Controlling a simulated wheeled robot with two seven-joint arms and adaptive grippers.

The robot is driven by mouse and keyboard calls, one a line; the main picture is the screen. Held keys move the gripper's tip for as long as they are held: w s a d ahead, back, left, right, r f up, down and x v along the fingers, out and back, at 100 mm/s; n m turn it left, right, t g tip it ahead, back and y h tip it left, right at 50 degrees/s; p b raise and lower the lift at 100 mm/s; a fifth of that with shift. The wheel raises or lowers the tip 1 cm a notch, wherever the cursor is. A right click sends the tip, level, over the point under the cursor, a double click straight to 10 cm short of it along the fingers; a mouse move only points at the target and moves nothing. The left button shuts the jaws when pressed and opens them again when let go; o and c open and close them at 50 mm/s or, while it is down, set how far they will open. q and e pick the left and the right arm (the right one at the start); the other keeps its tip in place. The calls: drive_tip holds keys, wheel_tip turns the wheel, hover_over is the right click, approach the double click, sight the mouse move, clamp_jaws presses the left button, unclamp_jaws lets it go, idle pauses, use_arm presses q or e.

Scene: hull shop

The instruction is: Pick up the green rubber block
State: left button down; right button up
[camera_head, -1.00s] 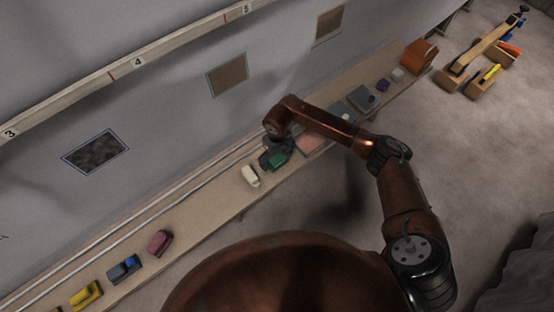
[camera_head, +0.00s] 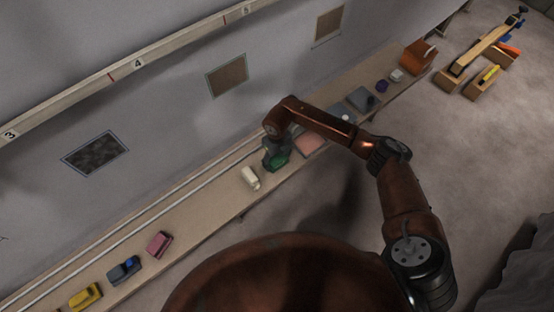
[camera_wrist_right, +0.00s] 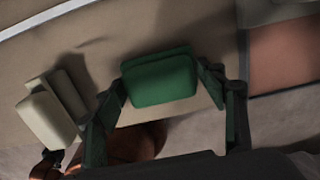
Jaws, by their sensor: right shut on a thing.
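The green rubber block (camera_head: 279,161) is at the shelf, beside a cream block, in the head view. In the right wrist view the green block (camera_wrist_right: 160,80) sits between the two fingers of my right gripper (camera_wrist_right: 165,90). My right gripper (camera_head: 275,155) reaches down over the block in the head view and is shut on it. I cannot tell whether the block is clear of the shelf. My left gripper is not in view.
The cream block (camera_head: 250,177) stands close to the left of my right gripper. A pink pad (camera_head: 312,144) lies to its right. Maroon (camera_head: 159,244), blue-grey (camera_head: 124,270) and yellow (camera_head: 86,296) blocks lie farther left on the long shelf (camera_head: 205,224). An orange box (camera_head: 418,57) stands at its far end.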

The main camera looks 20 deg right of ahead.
sight(277, 158)
drive_tip(key=shift+r, duration=0.45)
wheel_tip(277, 158, up, 2)
drive_tip(key=shift+w+r+p, duration=0.1)
drive_tip(key=shift+r+p, duration=0.15)
drive_tip(key=shift+p, duration=0.3)
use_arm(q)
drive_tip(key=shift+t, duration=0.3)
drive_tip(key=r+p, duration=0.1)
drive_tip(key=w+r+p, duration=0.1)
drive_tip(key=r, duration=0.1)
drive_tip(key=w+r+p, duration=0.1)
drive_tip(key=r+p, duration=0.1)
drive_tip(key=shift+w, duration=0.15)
use_arm(e)
drive_tip(key=s+a+r, duration=0.5)
drive_tip(key=s+r, duration=0.4)
drive_tip(key=s, duration=0.4)
drive_tip(key=shift+s+r, duration=0.15)
drive_tip(key=shift+r, duration=0.1)
